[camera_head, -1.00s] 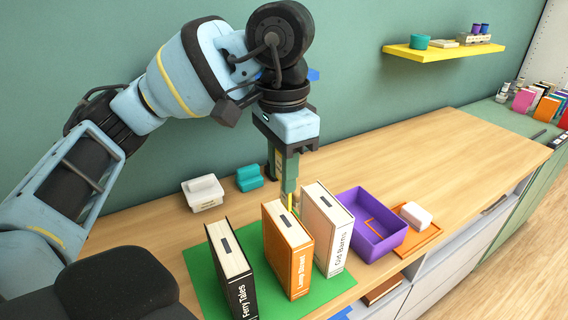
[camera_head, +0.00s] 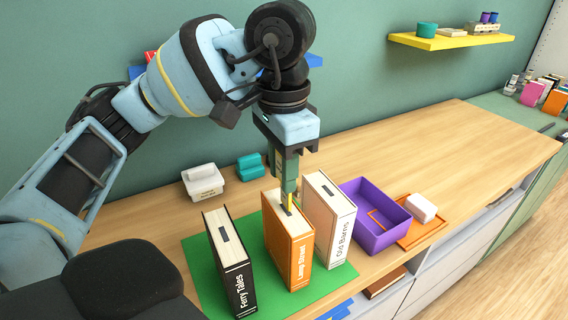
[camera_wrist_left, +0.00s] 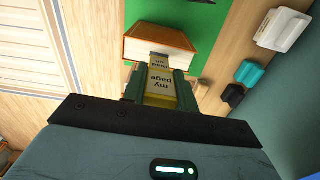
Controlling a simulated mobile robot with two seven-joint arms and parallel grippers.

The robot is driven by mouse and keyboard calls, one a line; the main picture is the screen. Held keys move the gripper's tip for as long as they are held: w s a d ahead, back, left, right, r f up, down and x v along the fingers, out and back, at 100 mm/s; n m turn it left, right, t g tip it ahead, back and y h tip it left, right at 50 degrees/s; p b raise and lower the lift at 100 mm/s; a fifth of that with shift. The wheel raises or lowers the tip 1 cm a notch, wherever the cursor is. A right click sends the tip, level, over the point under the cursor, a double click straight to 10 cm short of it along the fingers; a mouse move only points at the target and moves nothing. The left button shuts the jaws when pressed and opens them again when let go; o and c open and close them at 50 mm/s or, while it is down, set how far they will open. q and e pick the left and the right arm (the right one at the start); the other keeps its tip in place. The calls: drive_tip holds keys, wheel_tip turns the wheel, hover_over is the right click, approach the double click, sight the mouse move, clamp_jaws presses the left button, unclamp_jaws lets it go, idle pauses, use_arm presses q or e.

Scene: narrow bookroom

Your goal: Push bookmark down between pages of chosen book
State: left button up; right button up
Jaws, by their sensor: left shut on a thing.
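The yellow bookmark (camera_head: 290,200) is held upright by my left gripper (camera_head: 287,185), which is shut on it. It stands over the page top of the orange book "Lamp Street" (camera_head: 301,262), by the dark slot there. In the left wrist view the bookmark (camera_wrist_left: 160,82) carries the words "my page", and its far end meets the pages of the orange book (camera_wrist_left: 158,46). I cannot tell how far it is in. The black book "Ferry Tales" (camera_head: 238,285) and the cream book "Old Barns" (camera_head: 341,238) stand on either side. My right gripper is not in view.
The books stand on a green mat (camera_head: 203,260). White (camera_head: 203,182) and teal (camera_head: 250,167) containers stand behind. The right part of the desk is clear.

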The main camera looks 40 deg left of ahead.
sight(283, 210)
use_arm(q)
drive_tip(key=shift+f+b, duration=1.45)
drive_tip(key=shift+f, duration=1.1)
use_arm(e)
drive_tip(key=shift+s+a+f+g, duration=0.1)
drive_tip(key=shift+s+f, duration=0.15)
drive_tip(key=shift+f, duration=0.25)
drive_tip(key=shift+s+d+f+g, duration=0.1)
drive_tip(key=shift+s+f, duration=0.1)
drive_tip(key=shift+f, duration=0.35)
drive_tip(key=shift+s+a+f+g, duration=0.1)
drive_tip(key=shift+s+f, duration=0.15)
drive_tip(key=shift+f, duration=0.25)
use_arm(q)
drive_tip(key=o, duration=1)
drive_tip(key=shift+o, duration=0.5)
drive_tip(key=o, duration=0.5)
drive_tip(key=shift+r, duration=0.1)
